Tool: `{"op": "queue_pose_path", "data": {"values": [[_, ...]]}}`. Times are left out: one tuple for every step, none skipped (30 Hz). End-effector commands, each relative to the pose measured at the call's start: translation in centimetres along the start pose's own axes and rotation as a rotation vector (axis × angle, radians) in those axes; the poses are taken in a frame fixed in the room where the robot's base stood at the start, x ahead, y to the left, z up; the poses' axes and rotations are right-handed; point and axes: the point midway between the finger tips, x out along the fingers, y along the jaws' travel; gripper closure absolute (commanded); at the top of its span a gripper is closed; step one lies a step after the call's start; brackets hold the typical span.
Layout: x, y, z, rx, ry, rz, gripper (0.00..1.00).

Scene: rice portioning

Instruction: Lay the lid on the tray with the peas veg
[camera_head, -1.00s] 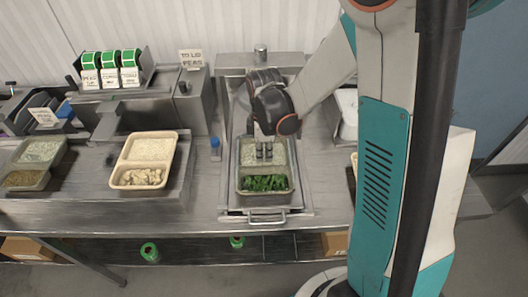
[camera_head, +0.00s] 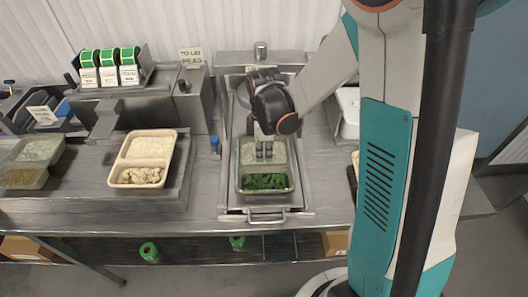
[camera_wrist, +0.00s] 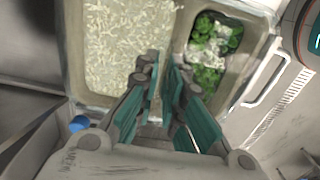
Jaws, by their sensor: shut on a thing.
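A two-part tray (camera_head: 265,198) with pale rice at the back and green vegetables at the front sits in the steel station, right of centre in the head view. Its rice and greens also show in the wrist view (camera_wrist: 72,70). My gripper (camera_head: 264,155) points down over the rice part, close to the divider. It is shut on a clear lid (camera_head: 246,168), hard to make out, that lies over the tray with a greyish tint. The grip point and any gap between lid and rim cannot be told.
A beige tray (camera_head: 115,180) with rice and pale pieces stands on the left platform. Another tray (camera_head: 38,165) is at the far left. A blue-capped bottle (camera_head: 215,145) stands beside the station.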

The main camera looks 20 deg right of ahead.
Motion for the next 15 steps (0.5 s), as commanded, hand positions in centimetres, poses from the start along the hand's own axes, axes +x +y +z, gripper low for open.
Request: {"op": "queue_pose_path", "data": {"values": [[0.09,0.0,0.0,0.0,0.0,0.0,1.0],[0.09,0.0,0.0,0.0,0.0,0.0,1.0],[0.07,0.0,0.0,0.0,0.0,0.0,1.0],[0.06,0.0,0.0,0.0,0.0,0.0,1.0],[0.05,0.0,0.0,0.0,0.0,0.0,1.0],[0.04,0.0,0.0,0.0,0.0,0.0,1.0],[0.04,0.0,0.0,0.0,0.0,0.0,1.0],[0.04,0.0,0.0,0.0,0.0,0.0,1.0],[0.04,0.0,0.0,0.0,0.0,0.0,1.0],[0.04,0.0,0.0,0.0,0.0,0.0,1.0],[0.04,0.0,0.0,0.0,0.0,0.0,0.89],[0.04,0.0,0.0,0.0,0.0,0.0,0.8],[0.04,0.0,0.0,0.0,0.0,0.0,0.73],[0.04,0.0,0.0,0.0,0.0,0.0,0.67],[0.04,0.0,0.0,0.0,0.0,0.0,0.67]]}}
